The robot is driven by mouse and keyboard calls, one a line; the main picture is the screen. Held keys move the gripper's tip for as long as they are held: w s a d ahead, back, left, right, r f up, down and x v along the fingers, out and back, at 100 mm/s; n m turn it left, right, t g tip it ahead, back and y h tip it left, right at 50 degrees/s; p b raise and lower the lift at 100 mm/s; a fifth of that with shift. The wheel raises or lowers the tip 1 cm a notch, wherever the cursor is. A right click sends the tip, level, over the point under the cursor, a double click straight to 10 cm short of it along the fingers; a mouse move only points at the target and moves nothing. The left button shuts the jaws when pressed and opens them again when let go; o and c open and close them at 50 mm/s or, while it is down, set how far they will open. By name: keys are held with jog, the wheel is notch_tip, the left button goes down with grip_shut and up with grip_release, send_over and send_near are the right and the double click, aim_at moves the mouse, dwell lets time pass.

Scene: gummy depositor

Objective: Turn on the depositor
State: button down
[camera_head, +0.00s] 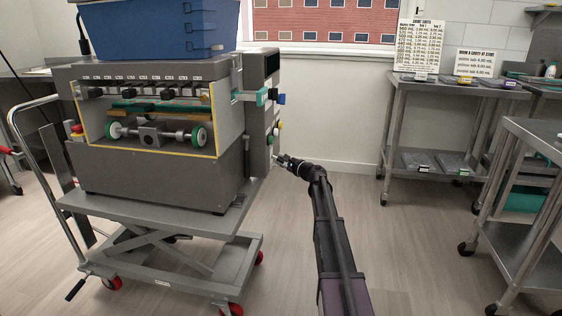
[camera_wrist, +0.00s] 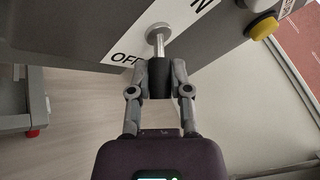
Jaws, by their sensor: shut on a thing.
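The depositor (camera_head: 150,178) is a grey machine with a blue hopper (camera_head: 160,30) on top, standing on a lift cart. In the wrist view, a switch lever (camera_wrist: 158,72) with a metal stem and dark grip sticks out from the depositor's side panel. A white label reading "OFF" (camera_wrist: 124,56) lies just left of the stem, and another label ending in "N" (camera_wrist: 203,12) lies above right. My gripper (camera_wrist: 160,80) is shut around the lever's dark grip. In the head view my gripper (camera_head: 282,160) is at the right side of the depositor, low down; the lever is hardly visible there.
A yellow button (camera_wrist: 263,28) sits on the panel at upper right, near my gripper. The lift cart (camera_head: 160,240) has red wheels. Metal tables (camera_head: 450,88) with signs and trays stand at the right. The floor between cart and tables is clear except for my arm.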

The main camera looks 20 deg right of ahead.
jog(key=shift+r+p, duration=0.25)
jog(key=shift+p, duration=0.2)
jog(key=r+n+g+h+p, duration=0.1)
jog(key=p, duration=0.2)
jog(key=shift+d+g+p, duration=0.1)
jog(key=shift+g+p, duration=0.2)
jog(key=r+n+g+h+p, duration=0.1)
jog(key=g+p, duration=0.1)
jog(key=p, duration=0.3)
jog(key=shift+r+h, duration=0.1)
jog(key=shift+h, duration=0.2)
jog(key=g+h+p, duration=0.1)
jog(key=p, duration=0.1)
jog(key=n+p, duration=0.1)
jog(key=p, duration=0.1)
jog(key=shift+r+g+h, duration=0.35)
jog(key=shift+g+h, duration=0.05)
jog(key=shift+w+n+g+h+p, duration=0.1)
jog(key=shift+n+g+h+p, duration=0.35)
jog(key=shift+p, duration=0.3)
jog(key=c, duration=0.5)
grip_release()
jog(key=shift+c, duration=0.2)
